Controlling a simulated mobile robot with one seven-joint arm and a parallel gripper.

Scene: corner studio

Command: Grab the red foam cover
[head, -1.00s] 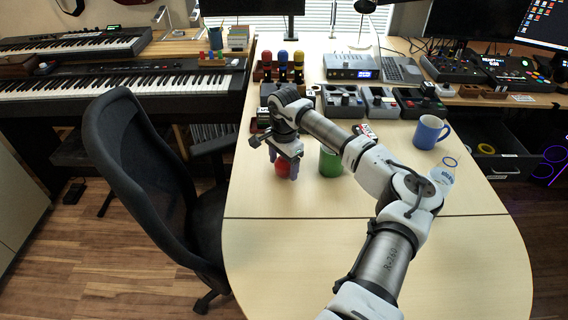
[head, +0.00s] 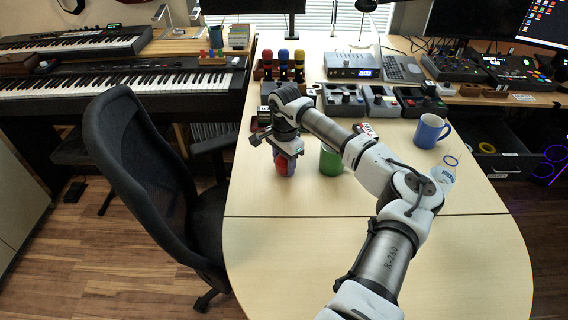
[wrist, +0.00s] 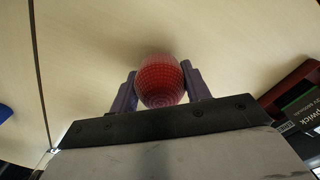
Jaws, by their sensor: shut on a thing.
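The red foam cover (head: 281,166) is a small rounded piece with a mesh-like texture. It shows in the head view just under my gripper (head: 285,160), over the left part of the desk. In the wrist view the red foam cover (wrist: 160,80) sits between the two purple-grey fingers of my gripper (wrist: 161,86), one on each side and touching it. My gripper is shut on it. I cannot tell exactly how high it is above the desk.
A green cup (head: 331,161) stands close to the right of my gripper. A blue mug (head: 430,132) and a clear bottle (head: 443,173) are farther right. Red, blue and yellow foam-topped microphones stand behind. The front of the desk (head: 300,250) is clear. A black chair (head: 130,170) is at left.

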